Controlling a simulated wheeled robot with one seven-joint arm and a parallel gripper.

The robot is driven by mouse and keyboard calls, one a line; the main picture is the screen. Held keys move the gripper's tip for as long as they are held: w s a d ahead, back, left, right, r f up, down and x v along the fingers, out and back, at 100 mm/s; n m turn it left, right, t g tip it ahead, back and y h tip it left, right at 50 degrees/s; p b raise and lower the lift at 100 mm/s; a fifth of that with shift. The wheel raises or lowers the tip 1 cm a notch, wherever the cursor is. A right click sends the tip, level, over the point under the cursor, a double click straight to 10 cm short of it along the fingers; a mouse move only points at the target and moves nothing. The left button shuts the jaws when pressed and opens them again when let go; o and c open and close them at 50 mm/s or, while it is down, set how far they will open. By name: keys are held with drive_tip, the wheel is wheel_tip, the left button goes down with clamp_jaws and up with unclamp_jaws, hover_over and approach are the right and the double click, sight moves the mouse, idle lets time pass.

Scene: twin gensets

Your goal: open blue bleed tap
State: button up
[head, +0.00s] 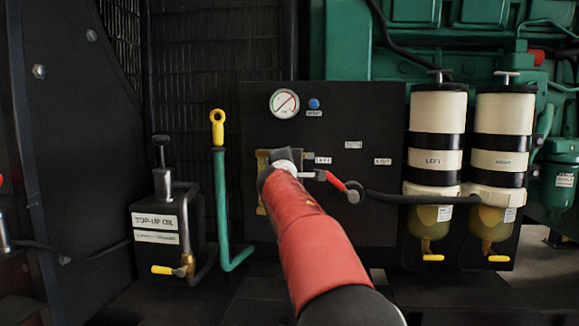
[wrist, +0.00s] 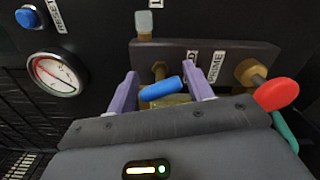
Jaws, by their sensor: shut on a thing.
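The blue bleed tap (wrist: 161,88) shows in the wrist view as a short blue lever on a brass fitting, in front of a dark block on the panel. My gripper (wrist: 160,90) has its two purple fingers on either side of the blue lever and is shut on it. The lever lies slightly tilted between the fingers. In the head view my red arm reaches to the panel and hides the blue tap and most of the gripper.
A gauge (head: 284,103) and a blue reset button (head: 314,103) are above.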

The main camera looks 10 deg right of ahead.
drive_tip(key=shift+a+r, duration=0.1)
drive_tip(key=o, duration=0.9)
drive_tip(key=b+v, duration=0.3)
drive_tip(key=v, duration=0.4)
drive_tip(key=shift+s+a, duration=0.15)
drive_tip(key=shift+s, duration=0.2)
